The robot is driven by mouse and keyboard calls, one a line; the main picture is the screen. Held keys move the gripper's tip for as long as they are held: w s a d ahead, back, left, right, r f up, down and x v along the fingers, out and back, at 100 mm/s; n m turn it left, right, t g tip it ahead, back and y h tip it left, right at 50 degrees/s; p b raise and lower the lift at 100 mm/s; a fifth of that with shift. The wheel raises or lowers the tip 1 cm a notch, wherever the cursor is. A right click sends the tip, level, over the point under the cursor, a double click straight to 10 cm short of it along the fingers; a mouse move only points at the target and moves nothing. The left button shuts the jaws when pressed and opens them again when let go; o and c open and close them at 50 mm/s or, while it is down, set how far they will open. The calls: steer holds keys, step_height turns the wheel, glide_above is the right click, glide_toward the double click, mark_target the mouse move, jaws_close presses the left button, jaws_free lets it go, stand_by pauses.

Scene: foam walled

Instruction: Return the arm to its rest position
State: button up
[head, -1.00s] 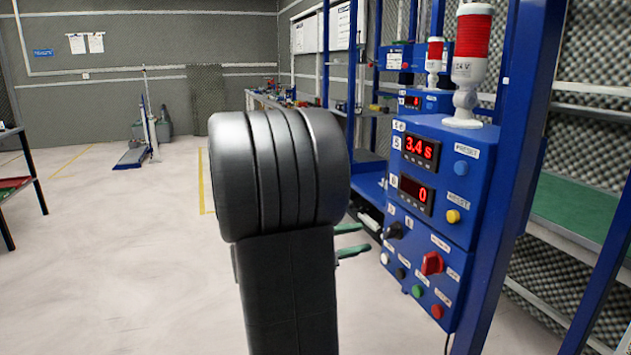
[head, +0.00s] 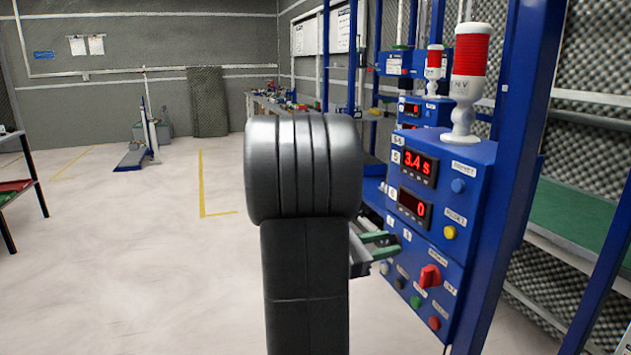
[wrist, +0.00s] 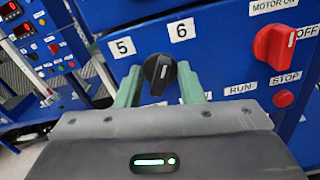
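My gripper (wrist: 163,92) shows in the wrist view with its two green fingers apart and nothing between them that it grips. A black rotary knob (wrist: 160,74) on the blue panel (wrist: 225,60) appears between the fingertips, beyond them; I cannot tell the exact gap. In the head view my gripper (head: 380,244) shows as green fingers pointing right toward the blue control box (head: 462,210). My dark arm hides part of the gripper and the room behind it. The black knob is not clearly visible in the head view.
A red rotary switch (head: 430,276), a yellow button (head: 450,232) and a red-white signal lamp (head: 469,75) are on the box. A blue frame post (head: 535,75) stands to its right. The floor (head: 130,260) to the left is open.

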steer(key=n+p, duration=0.4)
steer(key=n, duration=0.1)
steer(key=shift+r+n+p, duration=0.2)
steer(key=shift+n+p, duration=0.1)
steer(key=shift+p, duration=0.1)
steer(key=shift+w+f+n+p, duration=0.1)
steer(key=shift+f+n+p, duration=0.1)
steer(key=shift+n+p, duration=0.75)
steer(key=shift+n, duration=0.25)
steer(key=shift+a, duration=0.1)
